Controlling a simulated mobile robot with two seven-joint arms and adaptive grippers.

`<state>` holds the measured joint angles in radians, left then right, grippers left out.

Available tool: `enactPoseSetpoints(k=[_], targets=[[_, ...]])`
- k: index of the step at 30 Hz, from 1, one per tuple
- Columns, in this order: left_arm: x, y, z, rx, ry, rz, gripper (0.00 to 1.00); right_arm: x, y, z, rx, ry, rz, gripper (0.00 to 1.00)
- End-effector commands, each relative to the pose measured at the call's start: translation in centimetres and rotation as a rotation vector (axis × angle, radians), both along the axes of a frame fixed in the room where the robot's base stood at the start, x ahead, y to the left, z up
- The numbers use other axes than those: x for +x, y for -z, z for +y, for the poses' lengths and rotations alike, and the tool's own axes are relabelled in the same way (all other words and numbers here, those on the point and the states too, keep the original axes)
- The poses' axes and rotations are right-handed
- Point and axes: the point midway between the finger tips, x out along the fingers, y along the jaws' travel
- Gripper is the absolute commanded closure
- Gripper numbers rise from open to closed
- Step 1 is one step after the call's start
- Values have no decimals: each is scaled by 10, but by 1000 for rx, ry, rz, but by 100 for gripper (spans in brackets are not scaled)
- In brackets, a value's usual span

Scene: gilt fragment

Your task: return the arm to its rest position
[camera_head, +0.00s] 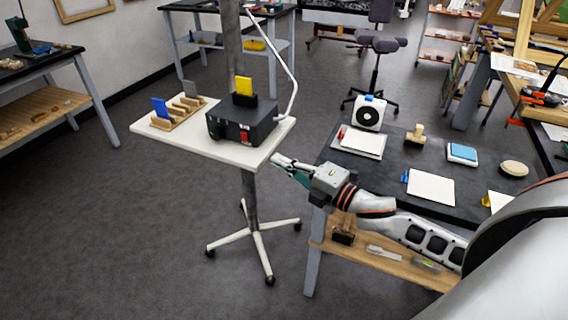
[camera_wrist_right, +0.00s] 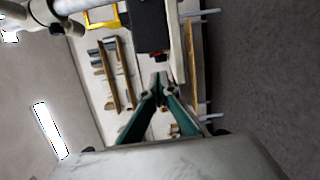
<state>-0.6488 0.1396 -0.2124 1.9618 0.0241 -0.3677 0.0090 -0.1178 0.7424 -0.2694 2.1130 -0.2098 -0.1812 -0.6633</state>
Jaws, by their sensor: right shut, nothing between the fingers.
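My right arm comes in from the right in the head view, with its right gripper (camera_head: 281,162) beside the right corner of the white stand top (camera_head: 225,147). In the right wrist view the right gripper (camera_wrist_right: 160,80) has its green fingers drawn together at the tips, and nothing shows between them. I cannot tell from the head view whether it touches the stand. My left gripper is not in view.
The white stand carries a black box (camera_head: 240,125) with a yellow card (camera_head: 243,86) and a wooden rack (camera_head: 178,113) with a blue card (camera_head: 161,108). A dark table (camera_head: 390,180) with several items lies under my right arm. Open floor (camera_head: 110,220) is at left.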

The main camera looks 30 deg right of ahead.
Motion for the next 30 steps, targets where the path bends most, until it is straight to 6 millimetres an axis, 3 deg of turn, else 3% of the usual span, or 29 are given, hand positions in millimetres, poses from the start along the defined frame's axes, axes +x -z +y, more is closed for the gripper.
enactPoseSetpoints(k=[23, 26, 30], targets=[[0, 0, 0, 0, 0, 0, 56, -10, 6, -2, 20, 4, 16, 100], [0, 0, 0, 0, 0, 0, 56, -18, 33, -1, 111, 31, 96, 100], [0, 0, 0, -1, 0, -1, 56, -47, 108, 6, 368, 124, 315, 100]])
